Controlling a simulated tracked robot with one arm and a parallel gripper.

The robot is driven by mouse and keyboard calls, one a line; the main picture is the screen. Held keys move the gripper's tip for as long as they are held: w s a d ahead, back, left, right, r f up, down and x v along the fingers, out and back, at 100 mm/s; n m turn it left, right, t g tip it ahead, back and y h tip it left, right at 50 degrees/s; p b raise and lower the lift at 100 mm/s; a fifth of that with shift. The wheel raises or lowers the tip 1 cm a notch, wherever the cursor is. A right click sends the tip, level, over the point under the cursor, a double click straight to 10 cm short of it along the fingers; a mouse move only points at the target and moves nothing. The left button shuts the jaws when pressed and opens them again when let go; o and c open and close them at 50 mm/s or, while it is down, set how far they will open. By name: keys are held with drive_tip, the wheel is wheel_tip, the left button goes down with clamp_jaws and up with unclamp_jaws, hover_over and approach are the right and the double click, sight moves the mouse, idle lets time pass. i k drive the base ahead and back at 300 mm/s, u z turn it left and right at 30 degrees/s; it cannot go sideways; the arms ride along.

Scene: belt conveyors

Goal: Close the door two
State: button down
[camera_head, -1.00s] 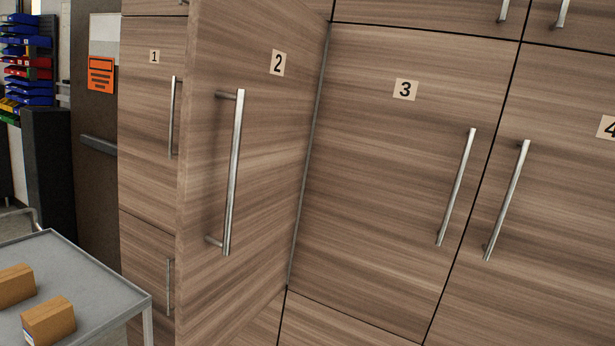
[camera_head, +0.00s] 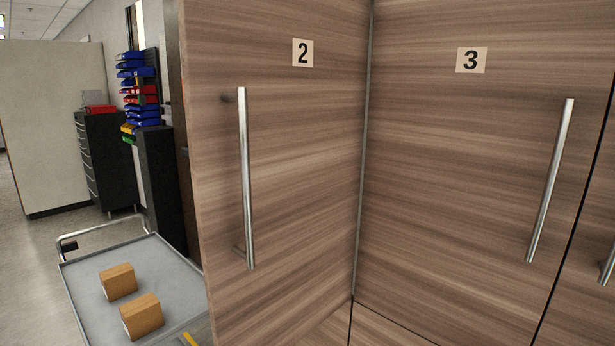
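Door two (camera_head: 300,190) is a wood-grain cabinet door with a "2" label near its top. It stands open, swung out from the cabinet front, with its hinge edge at the right beside door three. Its outer face is toward me, and a vertical metal bar handle (camera_head: 246,180) is near its free left edge. Door three (camera_head: 455,180) is shut, with its own bar handle (camera_head: 550,182) at the right. The inside of the cabinet behind door two is hidden. My gripper is not seen in this view.
A grey cart (camera_head: 85,300) with two brown boxes (camera_head: 118,281) (camera_head: 142,315) stands left of the door, close to its free edge. Behind are a dark drawer cabinet (camera_head: 103,160) and a rack of coloured bins (camera_head: 140,90). Open floor (camera_head: 25,270) shows at far left.

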sight(274, 91)
drive_tip(key=z, duration=0.1)
drive_tip(key=i, duration=1)
drive_tip(key=u, duration=0.35)
drive_tip(key=k, duration=0.7)
drive_tip(key=u, duration=0.05)
